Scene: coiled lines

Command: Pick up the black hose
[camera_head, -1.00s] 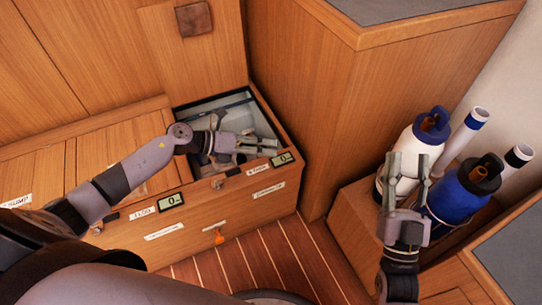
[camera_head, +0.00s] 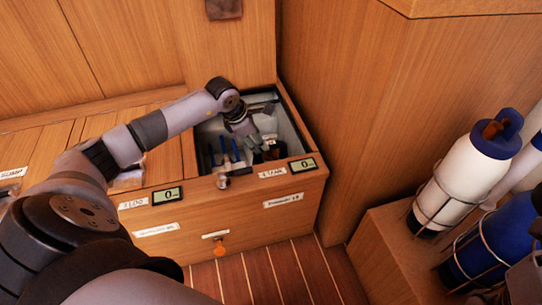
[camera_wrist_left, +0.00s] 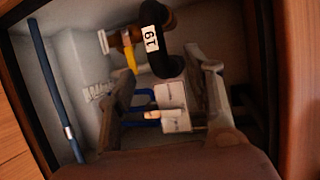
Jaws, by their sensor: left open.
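The black hose (camera_wrist_left: 160,58) shows in the left wrist view as a thick bent black piece with a white "19" label, beside a brass fitting and a yellow handle. It is inside the open locker (camera_head: 303,128). My left gripper (camera_head: 256,139) reaches down into the locker in the head view. In the left wrist view its fingers (camera_wrist_left: 165,68) are open and spread, with the hose beyond and between their tips. I see no contact. In the head view, the hose is hard to make out under the gripper. My right gripper is not clearly seen.
A blue rod (camera_wrist_left: 55,90) lies along one side. Small digital displays (camera_head: 167,196) sit on the front edge. At the right, white (camera_head: 468,170) and blue (camera_head: 495,240) bottles stand in wire holders. A wooden cabinet rises beside the locker.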

